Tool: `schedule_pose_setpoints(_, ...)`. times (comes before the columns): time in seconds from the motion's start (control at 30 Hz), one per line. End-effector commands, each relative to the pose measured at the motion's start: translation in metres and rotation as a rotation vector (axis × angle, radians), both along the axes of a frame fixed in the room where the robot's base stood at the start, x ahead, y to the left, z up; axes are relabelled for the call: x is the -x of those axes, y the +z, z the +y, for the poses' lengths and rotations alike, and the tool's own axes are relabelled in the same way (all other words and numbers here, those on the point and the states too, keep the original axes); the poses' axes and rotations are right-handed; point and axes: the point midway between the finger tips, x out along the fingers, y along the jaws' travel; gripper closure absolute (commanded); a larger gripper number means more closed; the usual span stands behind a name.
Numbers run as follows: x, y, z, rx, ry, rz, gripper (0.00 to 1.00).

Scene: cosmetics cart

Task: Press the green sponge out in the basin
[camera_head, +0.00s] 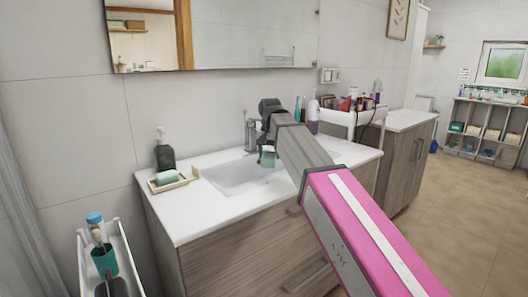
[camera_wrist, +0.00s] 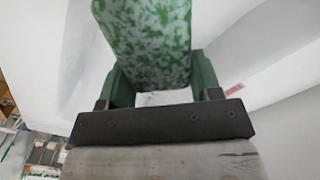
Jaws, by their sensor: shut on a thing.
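The green sponge (camera_wrist: 152,42) is mottled light and dark green. In the wrist view it sits between the two green fingers of my gripper (camera_wrist: 160,80), which is shut on it. In the head view the sponge (camera_head: 268,160) shows as a small green patch under my wrist, above the right part of the white basin (camera_head: 228,178). My arm hides the basin's right side and most of the gripper. I cannot tell whether the sponge touches the basin.
A tap (camera_head: 252,133) stands behind the basin. A tray (camera_head: 184,184) with a green bar and a dark pump bottle (camera_head: 164,152) are on the counter's left. Purple and blue bottles (camera_head: 312,112) stand behind my arm. A cart (camera_head: 133,258) with a green cup is at lower left.

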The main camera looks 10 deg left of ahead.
Motion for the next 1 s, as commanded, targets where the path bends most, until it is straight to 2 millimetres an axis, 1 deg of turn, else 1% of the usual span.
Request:
schedule_pose_setpoints(0.27, 0.001, -0.021, -0.001, 0.001, 0.0, 0.001, 0.61)
schedule_pose_setpoints(1.0, 0.001, -0.097, 0.0, 0.0, 0.0, 0.001, 0.61)
